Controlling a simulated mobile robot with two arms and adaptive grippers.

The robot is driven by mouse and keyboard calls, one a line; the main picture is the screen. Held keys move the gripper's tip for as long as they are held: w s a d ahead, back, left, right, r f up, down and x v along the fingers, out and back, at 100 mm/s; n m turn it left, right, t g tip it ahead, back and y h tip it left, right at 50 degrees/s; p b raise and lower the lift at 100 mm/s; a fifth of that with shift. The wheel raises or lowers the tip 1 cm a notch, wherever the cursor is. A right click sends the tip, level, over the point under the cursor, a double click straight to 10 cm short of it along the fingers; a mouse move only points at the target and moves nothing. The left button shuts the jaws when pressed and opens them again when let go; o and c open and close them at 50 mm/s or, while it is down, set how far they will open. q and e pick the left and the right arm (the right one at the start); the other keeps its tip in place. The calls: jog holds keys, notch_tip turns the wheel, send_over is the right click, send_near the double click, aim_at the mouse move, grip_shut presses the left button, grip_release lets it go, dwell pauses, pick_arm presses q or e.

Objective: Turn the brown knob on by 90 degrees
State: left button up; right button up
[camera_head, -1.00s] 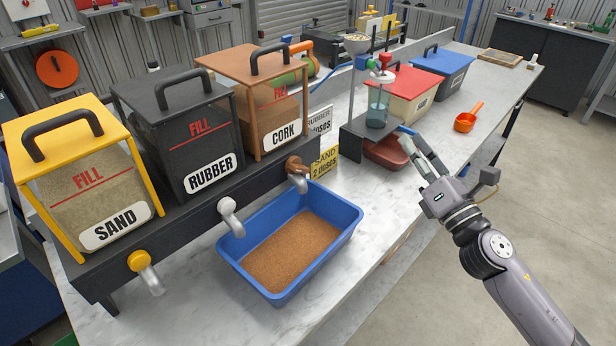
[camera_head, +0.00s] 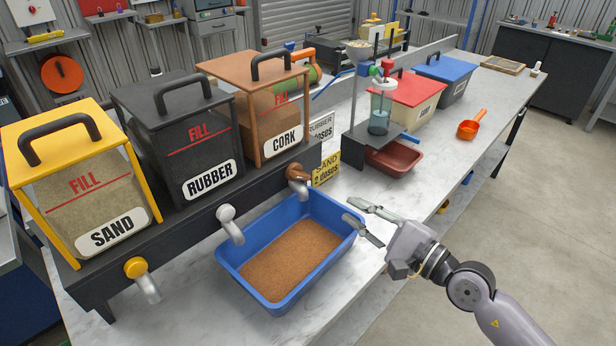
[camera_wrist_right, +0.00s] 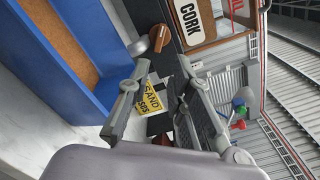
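The brown knob (camera_head: 297,173) sits on the dark rail below the cork bin (camera_head: 272,112), above a grey spout at the back corner of the blue tray (camera_head: 337,249). In the right wrist view the brown knob (camera_wrist_right: 138,47) shows beside the spout, just beyond the fingertips. My right gripper (camera_head: 348,211) is open and empty at the right rim of the blue tray, its fingers pointing left toward the knob, apart from it. Both fingers of the right gripper (camera_wrist_right: 162,64) show in the wrist view. My left gripper is not in view.
A white knob (camera_head: 225,212) and a yellow knob (camera_head: 136,267) are on the same rail. A yellow sand card (camera_head: 326,168) stands close to the brown knob. A dark red tray (camera_head: 395,158) and a pump stand lie behind my gripper. The blue tray holds brown granules.

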aim_at(302, 178)
jog(key=p+x, duration=0.2)
jog(key=x, duration=1.2)
grip_shut()
